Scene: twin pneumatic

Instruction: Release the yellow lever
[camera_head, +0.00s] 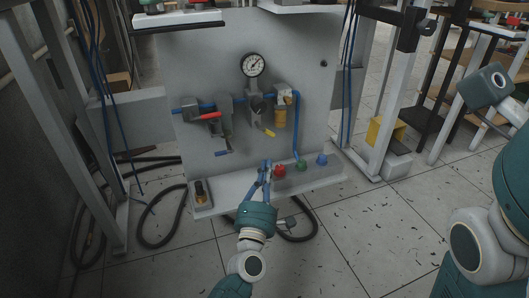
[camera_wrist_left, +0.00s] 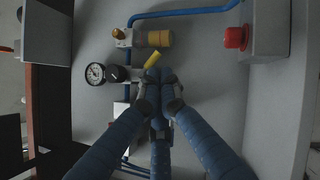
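The yellow lever (camera_head: 265,131) hangs tilted from a fitting low on the grey panel, right of centre. In the left wrist view the yellow lever (camera_wrist_left: 153,59) lies just beyond my fingertips. My left gripper (camera_head: 265,165) is below the lever, its blue fingers pointing up in front of the panel's ledge. In the left wrist view the fingers of the left gripper (camera_wrist_left: 160,78) converge and look shut, with nothing seen between them. The lever looks apart from the tips. Parts of my right arm show at the right, but no right fingers.
A blue tube (camera_head: 297,130) runs right of the lever.

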